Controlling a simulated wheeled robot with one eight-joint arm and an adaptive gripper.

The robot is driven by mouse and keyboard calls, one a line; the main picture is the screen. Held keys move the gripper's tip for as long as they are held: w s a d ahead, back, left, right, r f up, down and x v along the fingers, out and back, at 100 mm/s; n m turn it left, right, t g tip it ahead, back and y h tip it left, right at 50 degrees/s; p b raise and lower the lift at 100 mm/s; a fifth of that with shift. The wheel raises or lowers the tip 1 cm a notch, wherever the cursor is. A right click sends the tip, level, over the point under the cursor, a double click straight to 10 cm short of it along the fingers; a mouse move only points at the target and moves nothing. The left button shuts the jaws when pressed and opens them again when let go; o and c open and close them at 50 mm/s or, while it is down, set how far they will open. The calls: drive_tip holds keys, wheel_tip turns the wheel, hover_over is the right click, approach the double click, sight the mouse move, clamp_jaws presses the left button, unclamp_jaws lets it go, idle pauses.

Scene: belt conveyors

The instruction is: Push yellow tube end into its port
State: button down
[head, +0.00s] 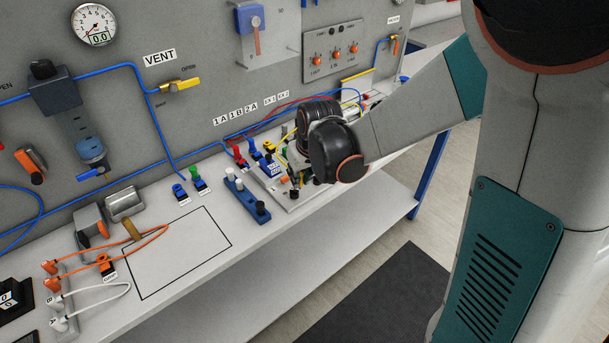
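A thin yellow tube (286,134) shows just left of my wrist, near the row of fittings on the bench. A yellow length also shows beyond my wrist (354,91). My gripper (295,180) is low over the right part of the fittings, and my dark wrist joints cover most of it. Whether its fingers are open, or hold the tube end, cannot be seen. The yellow tube's end and its port are hidden or too small to tell.
Red (238,154), blue and yellow fittings stand left of my gripper. A blue block (246,199) with knobs lies on the bench. Orange and white cables lie at left. The grey panel (190,45) with blue tubing rises behind.

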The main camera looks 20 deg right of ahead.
drive_tip(key=shift+w+a+b, duration=0.3)
drive_tip(key=shift+w+a, duration=1.95)
drive_tip(key=shift+a, duration=2.55)
drive_tip(key=shift+w+a+b, duration=0.3)
drive_tip(key=shift+w+a, duration=1.9)
drive_tip(key=shift+a, duration=2.6)
hover_over(178, 189)
drive_tip(key=w, duration=0.1)
drive_tip(key=shift+w+a, duration=0.1)
drive_tip(key=shift+a, duration=0.1)
drive_tip(key=shift+f, duration=0.15)
drive_tip(key=shift+f+b, duration=1.05)
drive_tip(key=shift+f, duration=1.05)
drive_tip(key=shift+f, duration=0.45)
